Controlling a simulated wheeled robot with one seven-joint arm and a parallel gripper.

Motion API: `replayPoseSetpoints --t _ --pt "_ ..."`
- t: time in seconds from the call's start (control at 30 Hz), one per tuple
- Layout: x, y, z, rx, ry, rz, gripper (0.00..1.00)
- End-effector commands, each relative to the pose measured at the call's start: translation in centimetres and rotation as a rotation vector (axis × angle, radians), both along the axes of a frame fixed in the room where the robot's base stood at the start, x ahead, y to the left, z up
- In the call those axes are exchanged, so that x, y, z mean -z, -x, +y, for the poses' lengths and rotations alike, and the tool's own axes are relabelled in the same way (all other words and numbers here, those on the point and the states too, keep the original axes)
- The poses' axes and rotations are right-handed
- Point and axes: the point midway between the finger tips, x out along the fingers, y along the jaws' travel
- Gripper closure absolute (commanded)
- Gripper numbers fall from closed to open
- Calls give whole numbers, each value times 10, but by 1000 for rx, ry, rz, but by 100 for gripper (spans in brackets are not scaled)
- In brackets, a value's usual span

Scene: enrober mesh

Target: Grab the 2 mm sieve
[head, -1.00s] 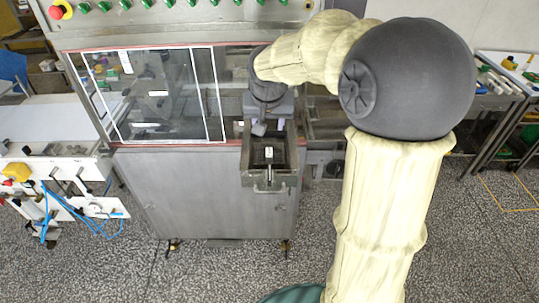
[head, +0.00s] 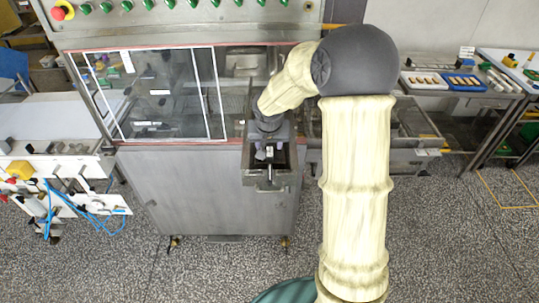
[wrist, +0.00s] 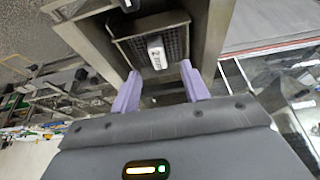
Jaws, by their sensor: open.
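A dark mesh sieve (wrist: 175,45) with a metal rim sits inside an open metal box in the wrist view. A white tag or handle (wrist: 156,52) stands on it; its print is too small for me to read surely. My gripper (wrist: 161,82) is open, its two purple fingers apart, one to each side of the white piece and short of it, with nothing between them. In the head view my gripper (head: 268,153) is over the box at the machine's front and hides much of the sieve.
The metal box (head: 270,183) has raised walls close around the fingers. A glazed machine cabinet (head: 150,95) stands left of my arm. A bench with blue and white trays (head: 462,82) is at right. The floor in front is clear.

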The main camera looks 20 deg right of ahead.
Motion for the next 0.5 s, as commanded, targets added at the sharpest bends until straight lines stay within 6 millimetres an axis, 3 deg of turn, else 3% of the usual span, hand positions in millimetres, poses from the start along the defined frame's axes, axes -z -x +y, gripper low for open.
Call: replayPoseSetpoints --t 0.5 --pt "12 -4 -2 0 -1 3 55"
